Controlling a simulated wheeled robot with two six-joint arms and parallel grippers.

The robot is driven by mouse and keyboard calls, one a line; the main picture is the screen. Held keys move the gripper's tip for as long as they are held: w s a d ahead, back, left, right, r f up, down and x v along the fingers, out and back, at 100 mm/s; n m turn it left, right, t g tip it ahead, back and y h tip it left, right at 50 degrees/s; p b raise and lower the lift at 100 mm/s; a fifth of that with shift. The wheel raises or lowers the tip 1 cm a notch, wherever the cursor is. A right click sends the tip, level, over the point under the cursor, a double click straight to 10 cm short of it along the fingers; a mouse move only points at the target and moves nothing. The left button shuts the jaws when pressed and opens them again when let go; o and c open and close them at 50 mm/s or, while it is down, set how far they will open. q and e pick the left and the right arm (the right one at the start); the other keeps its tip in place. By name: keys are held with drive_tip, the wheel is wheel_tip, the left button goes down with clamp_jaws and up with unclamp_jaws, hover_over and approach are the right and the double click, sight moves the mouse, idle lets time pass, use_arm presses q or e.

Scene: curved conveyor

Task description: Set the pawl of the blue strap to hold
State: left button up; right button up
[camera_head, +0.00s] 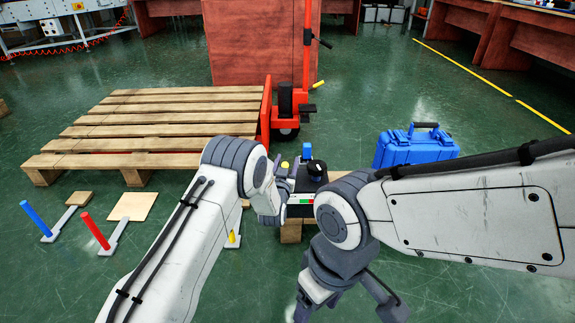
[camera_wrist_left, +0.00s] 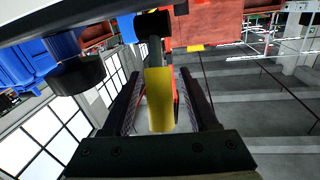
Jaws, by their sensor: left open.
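I cannot make out a blue strap or its pawl for certain. A small dark device (camera_head: 307,183) with a black knob (camera_head: 316,167), a blue part (camera_head: 307,150) and a yellow tip (camera_head: 284,165) stands on a wooden stand. My left gripper (camera_head: 279,190) is at its left side, partly hidden by my arm. In the left wrist view, my left gripper (camera_wrist_left: 158,78) is open, with a yellow piece (camera_wrist_left: 159,100) in line between its fingers; contact cannot be told. A blue cylinder (camera_wrist_left: 66,42) over a black disc (camera_wrist_left: 78,75) is at upper left. My right gripper (camera_head: 347,308) is open at the bottom.
A wooden pallet (camera_head: 160,128) and a red pallet jack (camera_head: 284,100) are behind. A blue case (camera_head: 415,147) stands at right. Blue-handled (camera_head: 37,219) and red-handled (camera_head: 95,231) levers are on the floor at left. The green floor is clear at lower left.

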use_arm(q)
clamp_jaws()
idle(1.4)
